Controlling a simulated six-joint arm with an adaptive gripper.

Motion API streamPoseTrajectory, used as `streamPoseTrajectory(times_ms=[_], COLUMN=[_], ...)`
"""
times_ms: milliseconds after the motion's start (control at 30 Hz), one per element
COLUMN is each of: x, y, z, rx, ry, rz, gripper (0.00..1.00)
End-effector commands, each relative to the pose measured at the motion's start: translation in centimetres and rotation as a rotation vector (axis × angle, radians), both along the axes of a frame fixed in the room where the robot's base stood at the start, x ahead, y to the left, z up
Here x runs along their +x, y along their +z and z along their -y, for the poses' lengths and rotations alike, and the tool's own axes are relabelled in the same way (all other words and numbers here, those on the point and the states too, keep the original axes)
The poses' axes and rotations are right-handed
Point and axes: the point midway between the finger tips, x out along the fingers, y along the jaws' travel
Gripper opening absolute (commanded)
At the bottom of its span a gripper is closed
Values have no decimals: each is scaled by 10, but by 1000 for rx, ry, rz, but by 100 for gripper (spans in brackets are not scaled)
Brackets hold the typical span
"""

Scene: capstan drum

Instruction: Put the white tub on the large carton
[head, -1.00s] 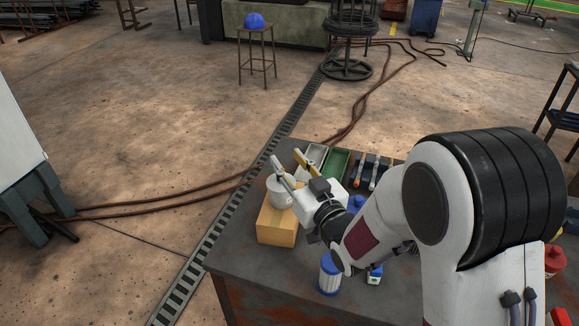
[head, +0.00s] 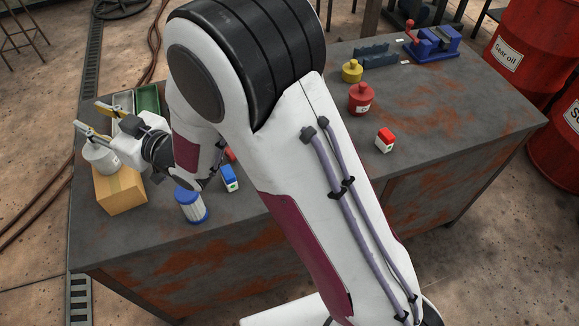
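The white tub (head: 101,158) sits on top of the large carton (head: 121,191), a tan box at the left end of the workbench. My gripper (head: 92,118) is at the tub's upper side, reaching in from the right. Its two fingers are spread apart, with nothing visible between them. The nearer finger overlaps the tub's top edge in the picture; whether it touches the tub I cannot tell.
A blue-capped clear jar (head: 191,206) and a small blue-and-white box (head: 229,178) stand right of the carton. A red canister (head: 361,98), a yellow pot (head: 352,71) and a blue vise (head: 433,42) stand farther right.

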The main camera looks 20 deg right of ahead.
Motion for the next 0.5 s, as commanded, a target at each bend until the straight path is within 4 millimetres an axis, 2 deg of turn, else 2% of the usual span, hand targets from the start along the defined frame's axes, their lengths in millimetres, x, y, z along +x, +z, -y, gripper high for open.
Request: streamPoseTrajectory(times_ms=[267,500], x=[12,11], y=[21,37], z=[50,109], rx=[-86,-174], ry=[-107,-221], rz=[-62,-153], gripper=[33,33])
